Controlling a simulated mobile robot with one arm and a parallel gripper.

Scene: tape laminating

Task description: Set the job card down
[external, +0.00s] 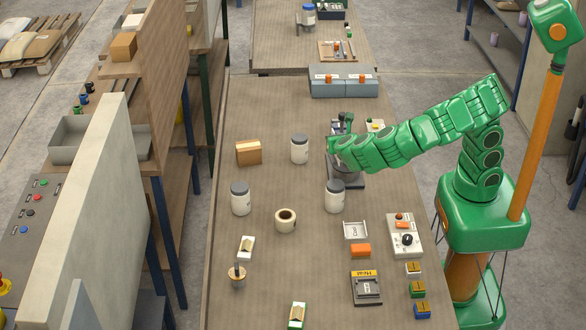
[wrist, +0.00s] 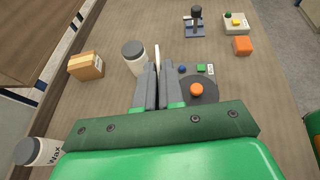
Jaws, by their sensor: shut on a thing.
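My gripper (wrist: 157,70) is shut on a thin white piece, seen edge-on, that looks like the job card (wrist: 157,54). It stands upright between the fingertips. In the external view my gripper (external: 336,146) is over the middle of the bench, and the card cannot be made out there. A white tray with lettering like "Card" (external: 355,231) lies on the bench nearer the camera, apart from my gripper.
A lidded jar (wrist: 135,56) is just left of the fingers, and a dark round base with an orange knob (wrist: 197,90) is to the right. A cardboard box (external: 248,152), more jars (external: 241,199) and a tape roll (external: 286,220) stand on the bench (external: 222,270).

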